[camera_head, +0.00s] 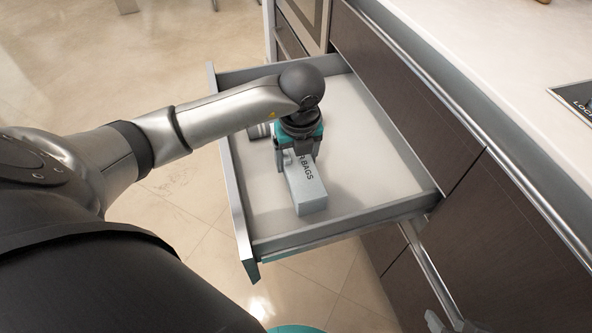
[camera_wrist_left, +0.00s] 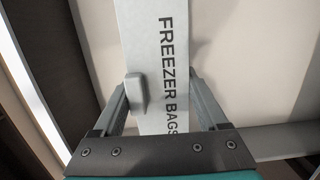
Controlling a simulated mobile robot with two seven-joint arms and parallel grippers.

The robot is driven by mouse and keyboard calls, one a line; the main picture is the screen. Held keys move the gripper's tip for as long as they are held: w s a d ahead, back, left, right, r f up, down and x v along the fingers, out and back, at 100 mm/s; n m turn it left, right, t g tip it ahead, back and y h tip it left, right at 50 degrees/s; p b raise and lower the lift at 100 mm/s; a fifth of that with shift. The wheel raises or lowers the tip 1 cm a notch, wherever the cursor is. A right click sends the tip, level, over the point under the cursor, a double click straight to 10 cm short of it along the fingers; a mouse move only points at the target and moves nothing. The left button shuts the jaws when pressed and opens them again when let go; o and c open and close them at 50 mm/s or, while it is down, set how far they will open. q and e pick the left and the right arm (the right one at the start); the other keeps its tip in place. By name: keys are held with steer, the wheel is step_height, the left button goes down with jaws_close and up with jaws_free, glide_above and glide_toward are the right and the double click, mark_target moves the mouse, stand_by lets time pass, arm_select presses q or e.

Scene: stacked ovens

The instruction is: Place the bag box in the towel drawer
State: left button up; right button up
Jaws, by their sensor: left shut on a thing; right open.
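The bag box is a long pale grey box marked "BAGS" (camera_head: 308,190), and in the left wrist view "FREEZER BAGS" (camera_wrist_left: 150,45). My left gripper (camera_head: 297,160) reaches down into the open drawer and is shut on the box, with fingers on both its sides (camera_wrist_left: 168,97). The drawer (camera_head: 375,155) is pulled out, with grey walls and a pale floor. The box is inside its walls, low over or on the floor; I cannot tell if it touches. My right gripper (camera_head: 448,318) shows only partly at the bottom edge, apart from the box.
A small grey object (camera_head: 259,131) shows beside my left gripper, partly hidden. The pale countertop (camera_head: 500,70) and dark cabinet fronts (camera_head: 500,235) with a long metal handle lie to the right. The drawer floor right of the box is clear. Tiled floor lies at left.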

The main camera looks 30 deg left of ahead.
arm_select(q)
steer(key=shift+f+b, duration=0.6)
steer(key=shift+f, duration=1.2)
arm_select(e)
steer(key=shift+w+a+f+t+y, duration=0.1)
steer(key=shift+w+a+t+y, duration=0.3)
steer(key=shift+w+a+t, duration=0.45)
steer(key=shift+w+a+t+y, duration=0.4)
steer(key=shift+w+a+t, duration=0.25)
steer(key=shift+a, duration=0.25)
arm_select(q)
steer(key=shift+f+b, duration=0.15)
steer(key=shift+b, duration=0.2)
steer(key=o, duration=1.4)
steer(key=shift+o, duration=0.2)
arm_select(e)
steer(key=shift+a, duration=0.15)
